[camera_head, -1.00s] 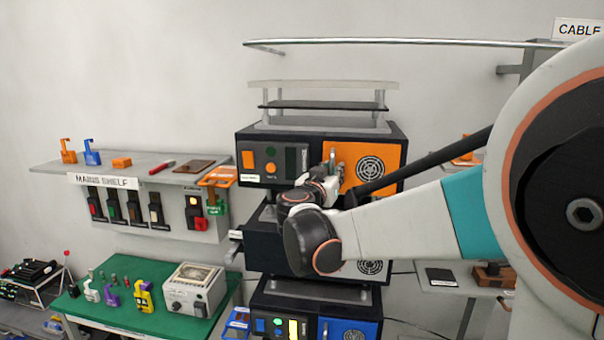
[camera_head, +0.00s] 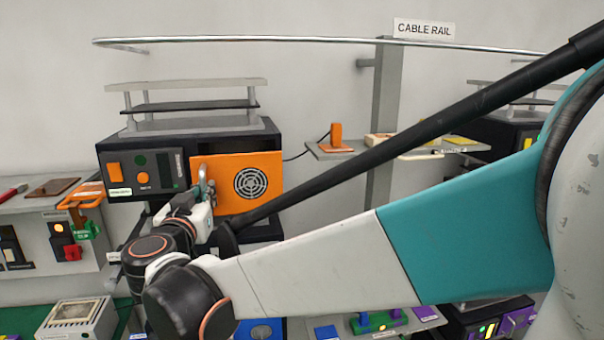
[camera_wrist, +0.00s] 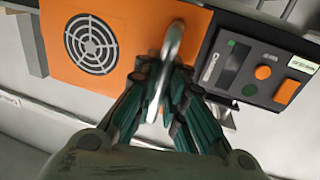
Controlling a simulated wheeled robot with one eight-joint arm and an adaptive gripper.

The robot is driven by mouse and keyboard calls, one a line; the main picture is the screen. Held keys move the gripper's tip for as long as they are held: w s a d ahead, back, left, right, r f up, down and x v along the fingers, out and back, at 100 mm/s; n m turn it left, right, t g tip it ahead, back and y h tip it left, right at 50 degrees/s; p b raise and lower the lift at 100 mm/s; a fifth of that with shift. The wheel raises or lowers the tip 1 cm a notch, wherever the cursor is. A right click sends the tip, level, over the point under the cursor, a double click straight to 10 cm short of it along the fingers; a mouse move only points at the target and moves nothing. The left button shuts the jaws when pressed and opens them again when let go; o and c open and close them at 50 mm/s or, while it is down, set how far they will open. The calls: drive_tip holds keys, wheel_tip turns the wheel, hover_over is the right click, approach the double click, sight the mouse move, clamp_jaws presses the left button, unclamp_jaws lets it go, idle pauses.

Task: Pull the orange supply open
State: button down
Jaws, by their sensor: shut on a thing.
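The orange supply (camera_head: 118,150) is a dark box on the upper tier of a rack, with an orange front panel (camera_head: 225,170) bearing a round fan grille. The panel also fills the upper left of the wrist view (camera_wrist: 130,25). A metal loop handle (camera_wrist: 174,40) stands out from the panel near its edge beside the control face. My gripper (camera_wrist: 166,78) is shut on this handle, its fingers on both sides of the loop. In the head view my gripper (camera_head: 203,200) is partly hidden by my wrist. I cannot tell whether the panel stands ajar.
Control buttons (camera_wrist: 262,72) sit close beside the handle. A shelf with an orange block (camera_head: 336,135) is to the right, below a cable rail (camera_head: 300,40). A grey switch panel (camera_head: 85,262) stands at the left. My arm hides much of the lower rack.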

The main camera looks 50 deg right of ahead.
drive_tip(key=shift+s, duration=0.15)
drive_tip(key=c, duration=1.7)
unclamp_jaws()
drive_tip(key=shift+a, duration=0.1)
drive_tip(key=shift+o, duration=0.2)
drive_tip(key=v, duration=1.2)
